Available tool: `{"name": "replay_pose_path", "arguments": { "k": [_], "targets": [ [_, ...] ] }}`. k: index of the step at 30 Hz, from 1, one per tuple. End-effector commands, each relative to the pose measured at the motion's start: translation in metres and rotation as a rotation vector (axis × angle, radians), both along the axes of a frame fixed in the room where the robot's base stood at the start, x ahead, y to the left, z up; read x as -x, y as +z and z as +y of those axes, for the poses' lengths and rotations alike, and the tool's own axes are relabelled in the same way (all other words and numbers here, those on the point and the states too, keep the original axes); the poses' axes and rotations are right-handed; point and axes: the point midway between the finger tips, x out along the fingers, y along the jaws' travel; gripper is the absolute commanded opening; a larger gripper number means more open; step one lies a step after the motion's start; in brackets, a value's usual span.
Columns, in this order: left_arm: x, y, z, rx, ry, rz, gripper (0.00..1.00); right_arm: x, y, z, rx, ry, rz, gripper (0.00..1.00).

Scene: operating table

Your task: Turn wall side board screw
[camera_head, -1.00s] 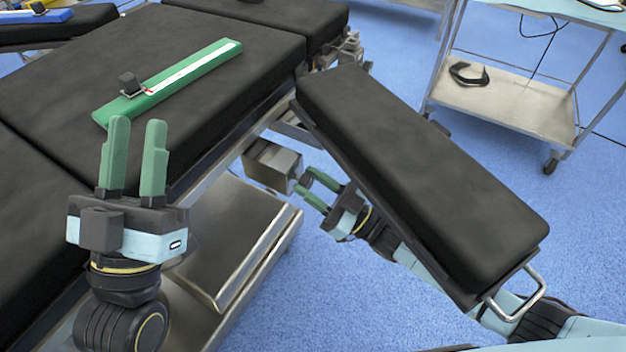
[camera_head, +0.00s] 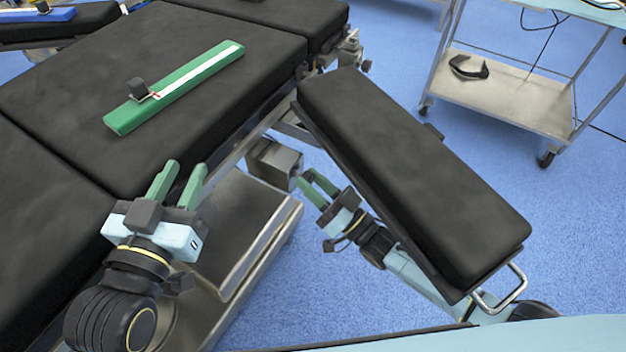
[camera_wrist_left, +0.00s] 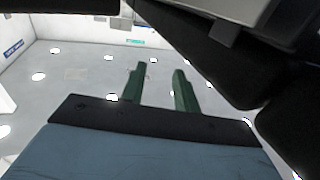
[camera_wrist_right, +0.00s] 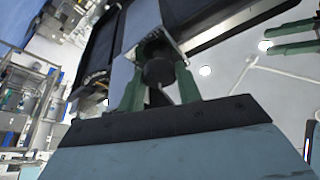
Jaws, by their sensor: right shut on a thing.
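The black padded side board (camera_head: 415,175) sticks out at an angle from the side of the operating table (camera_head: 60,85). My right gripper (camera_head: 312,182) is low beside its left edge. In the right wrist view its green fingers stand on either side of a round black screw knob (camera_wrist_right: 158,72) under a metal bracket and are shut on it. The knob is hard to make out in the head view. My left gripper (camera_head: 182,172) is open and empty, in front of the operating table's near side. Its fingers also show at the right wrist view's upper right.
A green board (camera_head: 180,85) with a white strip and black clamp lies on the table. A metal box (camera_head: 274,165) and steel base cover (camera_head: 235,225) are near my grippers. A trolley (camera_head: 510,100) stands at the upper right. Blue floor is clear between.

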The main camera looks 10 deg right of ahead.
Motion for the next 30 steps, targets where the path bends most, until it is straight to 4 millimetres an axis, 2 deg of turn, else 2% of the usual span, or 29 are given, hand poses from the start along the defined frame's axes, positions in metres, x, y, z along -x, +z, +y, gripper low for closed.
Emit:
{"name": "replay_pose_path", "arguments": {
  "k": [9,10,14,24,30],
  "targets": [
    [0.000,-0.001,0.000,-0.001,0.000,0.002,0.31,0.001,-0.002,0.000,0.002,0.000,0.004,0.11],
    [0.000,-0.001,0.000,0.000,0.000,0.001,0.31,0.001,-0.002,0.000,0.002,0.000,0.004,0.38],
    [0.000,-0.001,0.000,0.000,0.000,0.001,0.31,0.001,-0.002,0.000,0.002,0.000,0.003,0.55],
    [0.000,0.000,0.000,0.000,0.000,0.001,0.31,0.002,-0.002,-0.002,0.002,0.000,0.002,0.56],
    [0.000,-0.006,0.001,-0.013,0.002,0.044,0.31,0.021,-0.012,-0.021,0.004,0.000,0.004,0.56]
  ]
}}
